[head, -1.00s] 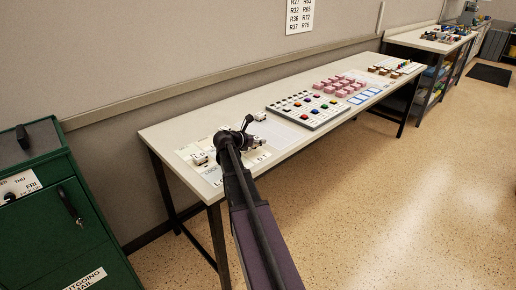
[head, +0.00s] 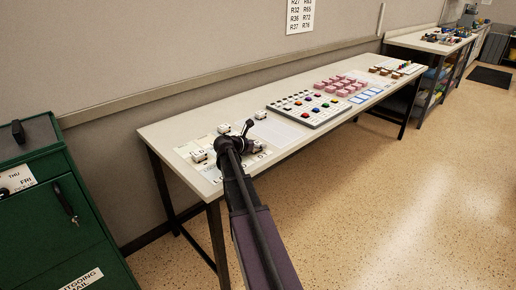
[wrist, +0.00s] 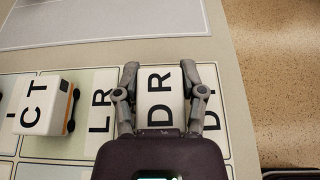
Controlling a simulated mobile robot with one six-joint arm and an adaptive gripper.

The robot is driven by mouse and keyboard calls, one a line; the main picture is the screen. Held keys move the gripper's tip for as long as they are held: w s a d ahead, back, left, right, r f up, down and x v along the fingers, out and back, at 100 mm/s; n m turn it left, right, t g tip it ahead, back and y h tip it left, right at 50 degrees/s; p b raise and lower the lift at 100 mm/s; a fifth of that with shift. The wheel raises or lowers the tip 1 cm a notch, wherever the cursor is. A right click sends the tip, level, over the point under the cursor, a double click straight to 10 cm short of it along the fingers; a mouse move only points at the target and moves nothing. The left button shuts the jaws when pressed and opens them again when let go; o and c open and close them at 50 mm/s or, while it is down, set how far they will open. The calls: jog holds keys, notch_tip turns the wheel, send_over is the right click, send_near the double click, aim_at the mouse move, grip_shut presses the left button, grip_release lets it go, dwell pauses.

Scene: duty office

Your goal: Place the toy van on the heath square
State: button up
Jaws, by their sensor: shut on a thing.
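My gripper (wrist: 159,66) is shut on a white toy van (wrist: 160,100) with the letters DR on its top. A finger lies along each side of it. It is over the squared mat (wrist: 218,143); whether it touches the mat I cannot tell. In the wrist view, the letters LR show on a pale square to its left, and letters starting with D are partly hidden at its right. In the head view, my gripper (head: 246,128) is over the mat at the table's near end, largely hiding the held van. I cannot read which square is heath.
Another white van (wrist: 45,106), marked CT, stands to the left in the wrist view. In the head view, a white van (head: 198,155) stands on the mat's left part. A button panel (head: 307,108) and pink blocks (head: 340,86) lie farther along the table (head: 178,127).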

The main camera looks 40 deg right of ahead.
jog(key=shift+f, duration=0.2)
jog(key=o, duration=1.1)
jog(key=shift+r, duration=0.25)
jog(key=shift+a+r, duration=0.15)
jog(key=shift+a, duration=0.15)
jog(key=p+v, duration=0.4)
jog(key=v, duration=0.5)
jog(key=shift+s+a+r, duration=0.1)
jog(key=shift+a+r, duration=0.15)
jog(key=shift+a, duration=0.05)
jog(key=shift+a+r+p, duration=0.2)
jog(key=shift+a+p, duration=0.15)
jog(key=shift+a, duration=0.4)
